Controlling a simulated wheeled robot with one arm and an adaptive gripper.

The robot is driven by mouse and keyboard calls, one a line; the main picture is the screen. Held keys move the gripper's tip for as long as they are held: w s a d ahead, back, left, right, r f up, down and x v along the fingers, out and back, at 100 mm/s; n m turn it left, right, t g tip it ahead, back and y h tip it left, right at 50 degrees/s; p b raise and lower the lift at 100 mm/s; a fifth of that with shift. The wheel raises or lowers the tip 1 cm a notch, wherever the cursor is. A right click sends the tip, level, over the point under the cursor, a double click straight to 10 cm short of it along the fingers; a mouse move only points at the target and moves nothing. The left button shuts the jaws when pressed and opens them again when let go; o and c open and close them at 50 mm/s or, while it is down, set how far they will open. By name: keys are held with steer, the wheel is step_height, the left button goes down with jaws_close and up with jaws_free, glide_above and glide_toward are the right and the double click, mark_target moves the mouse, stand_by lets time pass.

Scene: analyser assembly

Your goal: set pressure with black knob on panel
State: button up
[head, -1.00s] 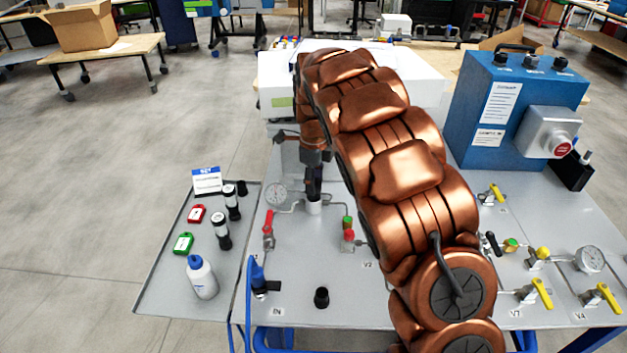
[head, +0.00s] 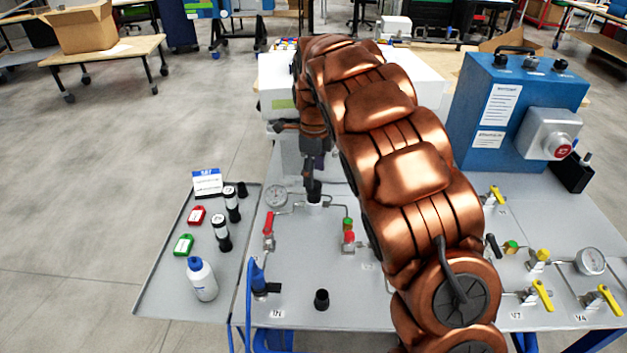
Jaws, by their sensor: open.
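A black knob (head: 314,188) stands upright on a pale cylindrical base on the grey panel (head: 300,260), just right of a round gauge (head: 277,196). My gripper (head: 309,178) points down at the knob from above. Its fingers look dark and small here, and I cannot tell whether they touch the knob or are just above or behind it. The gripper is open. A second black knob-like piece (head: 321,299) stands near the panel's front edge, well away from the gripper. My copper-coloured arm hides the middle of the panel.
Red-handled valves (head: 268,224) stand left of the arm, and yellow-handled valves (head: 542,295) and another gauge (head: 590,262) at right. A blue box (head: 515,110) with a red button stands at the back right. A side tray (head: 165,270) holds a bottle and tags.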

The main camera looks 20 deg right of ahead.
mark_target(315, 184)
step_height(315, 184, up, 8)
steer(key=shift+r, duration=0.25)
stand_by(0.4)
steer(key=s+d+r+n+p, duration=0.1)
steer(key=s+n, duration=0.5)
steer(key=s, duration=0.4)
steer(key=s+d+r+n+p, duration=0.1)
steer(key=s+r+n, duration=0.1)
steer(key=s+n, duration=0.65)
steer(key=s+f+n, duration=0.2)
steer(key=s+n, duration=0.1)
steer(key=s, duration=0.5)
steer(key=s+a+f+n+g, duration=0.1)
steer(key=s+n, duration=0.3)
steer(key=s, duration=0.4)
steer(key=s+a+f+n, duration=0.1)
steer(key=s+f+n, duration=0.2)
steer(key=s, duration=0.5)
steer(key=shift+s+a+f+n+g+p, duration=0.15)
steer(key=shift+f+n+g+p, duration=0.1)
steer(key=shift+n+g+p, duration=0.2)
